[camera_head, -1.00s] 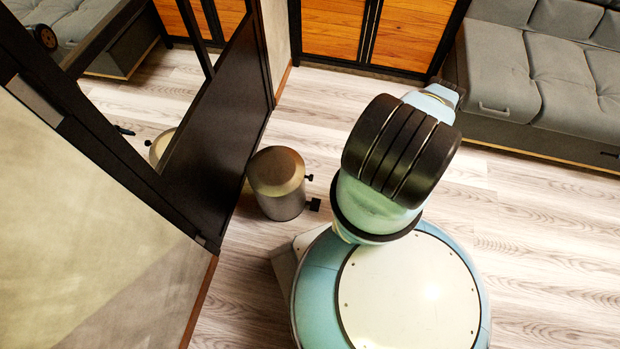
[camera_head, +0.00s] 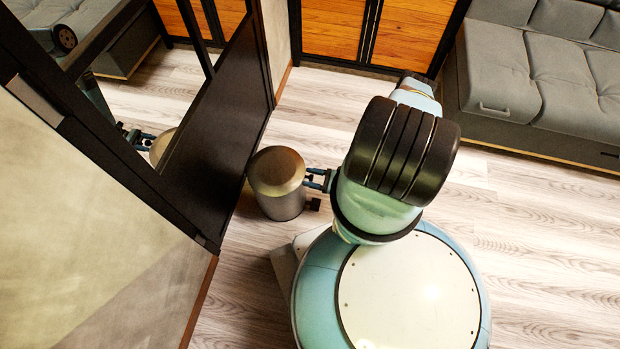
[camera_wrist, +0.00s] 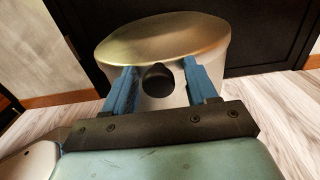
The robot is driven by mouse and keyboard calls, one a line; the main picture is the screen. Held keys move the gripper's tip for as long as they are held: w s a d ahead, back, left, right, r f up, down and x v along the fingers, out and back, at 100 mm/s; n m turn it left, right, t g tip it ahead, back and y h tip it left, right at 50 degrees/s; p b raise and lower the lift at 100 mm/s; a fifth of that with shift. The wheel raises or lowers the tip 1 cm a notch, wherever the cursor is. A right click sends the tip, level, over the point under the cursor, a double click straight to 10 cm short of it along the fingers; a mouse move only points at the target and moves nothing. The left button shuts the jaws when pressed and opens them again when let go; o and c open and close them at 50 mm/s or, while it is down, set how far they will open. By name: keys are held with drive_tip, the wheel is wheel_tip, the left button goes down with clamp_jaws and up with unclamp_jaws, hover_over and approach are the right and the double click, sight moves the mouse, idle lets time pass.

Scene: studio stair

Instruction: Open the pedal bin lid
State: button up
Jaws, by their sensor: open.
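The metal pedal bin (camera_head: 281,204) stands on the floor against the dark panel, with its brass-toned lid (camera_head: 276,170) down. A small dark pedal (camera_head: 314,204) sticks out low on its right side. In the wrist view the lid (camera_wrist: 165,38) fills the upper middle, and a round dark knob (camera_wrist: 157,78) sits just under its rim. My gripper (camera_head: 308,178) is open at the bin's right side, close under the lid edge. In the wrist view its two blue fingers (camera_wrist: 158,84) stand on either side of the knob. Whether they touch the bin I cannot tell.
A dark-framed mirror panel (camera_head: 215,130) stands directly behind and left of the bin and reflects part of the scene. A grey sofa (camera_head: 540,80) is at the upper right. Wooden cabinets (camera_head: 345,28) line the back. Floor (camera_head: 545,225) to the right is clear.

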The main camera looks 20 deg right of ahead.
clamp_jaws()
idle(0.5)
